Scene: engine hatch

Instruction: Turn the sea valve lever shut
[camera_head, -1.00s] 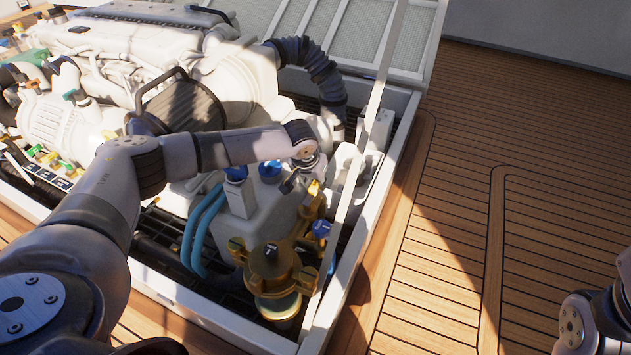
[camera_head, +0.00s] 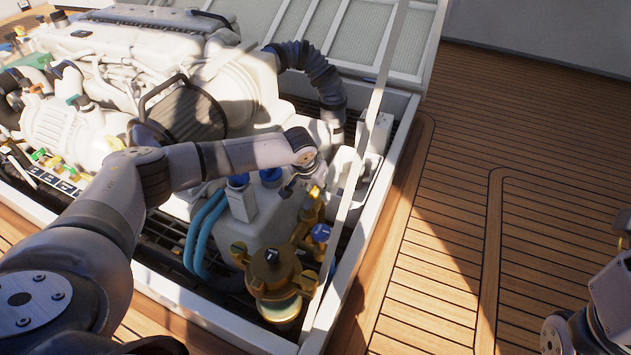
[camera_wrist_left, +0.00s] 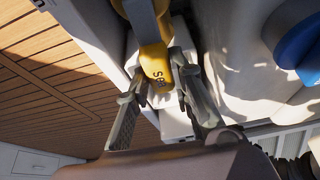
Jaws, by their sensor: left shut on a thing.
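The sea valve lever is a yellow handle marked "SEA" (camera_wrist_left: 155,66); in the head view a small yellow piece of it (camera_head: 316,191) shows just above the brass fittings. In the left wrist view the two fingers of my left gripper (camera_wrist_left: 170,92) stand on either side of the yellow end and are shut on it. In the head view the left gripper (camera_head: 303,183) is small and partly hidden by its wrist. The valve body under the lever is hard to make out.
A brass strainer (camera_head: 272,270) stands in front of the lever, with a blue-handled fitting (camera_head: 320,232) beside it. Blue hoses (camera_head: 203,230) and the white engine (camera_head: 120,60) lie left. A pale upright strut (camera_head: 362,140) passes close to the right. The teak deck (camera_head: 450,250) is clear.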

